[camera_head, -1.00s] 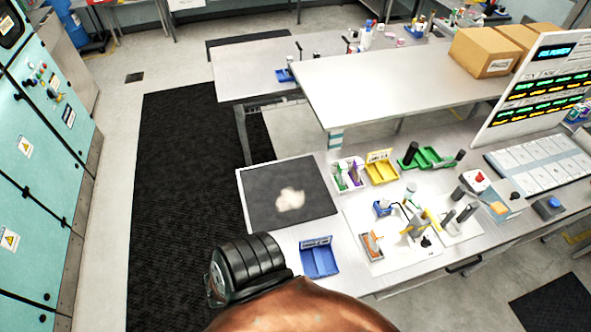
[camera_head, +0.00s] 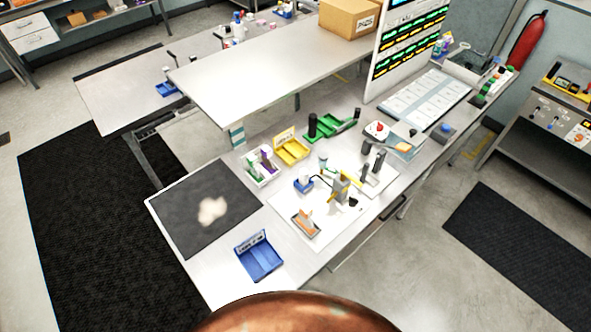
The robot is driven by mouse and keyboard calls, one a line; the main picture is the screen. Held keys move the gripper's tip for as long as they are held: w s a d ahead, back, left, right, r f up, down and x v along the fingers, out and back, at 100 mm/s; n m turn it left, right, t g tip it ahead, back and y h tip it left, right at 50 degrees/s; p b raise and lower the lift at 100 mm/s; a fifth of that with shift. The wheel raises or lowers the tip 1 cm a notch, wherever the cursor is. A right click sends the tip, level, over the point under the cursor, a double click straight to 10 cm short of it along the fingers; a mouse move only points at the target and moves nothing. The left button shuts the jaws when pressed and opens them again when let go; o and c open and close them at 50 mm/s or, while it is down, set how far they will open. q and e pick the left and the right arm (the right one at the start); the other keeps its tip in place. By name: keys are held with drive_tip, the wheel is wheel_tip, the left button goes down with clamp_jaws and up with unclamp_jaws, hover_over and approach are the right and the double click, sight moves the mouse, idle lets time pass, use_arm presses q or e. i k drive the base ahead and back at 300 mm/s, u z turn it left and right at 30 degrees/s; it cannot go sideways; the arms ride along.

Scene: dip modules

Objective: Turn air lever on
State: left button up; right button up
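I cannot make out an air lever for certain in the head view. A workbench (camera_head: 210,277) stands in front of me. On it is a white mat (camera_head: 283,203) with a small grey-and-yellow device (camera_head: 341,187), a blue holder (camera_head: 304,184) and an orange-and-grey piece (camera_head: 305,222). Behind them is a small box with a red knob (camera_head: 376,130). At the right edge, a grey machine panel (camera_head: 560,125) carries several small knobs and levers, too small to tell apart. Neither of my grippers is in view.
A blue bin (camera_head: 259,258) and a dark mat (camera_head: 190,222) lie on the near bench end. A yellow bin (camera_head: 291,148) and green trays (camera_head: 333,124) stand farther back. A red fire extinguisher (camera_head: 526,43) hangs on the wall. Open floor (camera_head: 420,265) lies right of the bench.

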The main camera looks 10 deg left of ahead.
sight(345, 174)
drive_tip(key=u, duration=1.35)
drive_tip(key=k, duration=0.75)
drive_tip(key=z, duration=1.25)
drive_tip(key=i, duration=1)
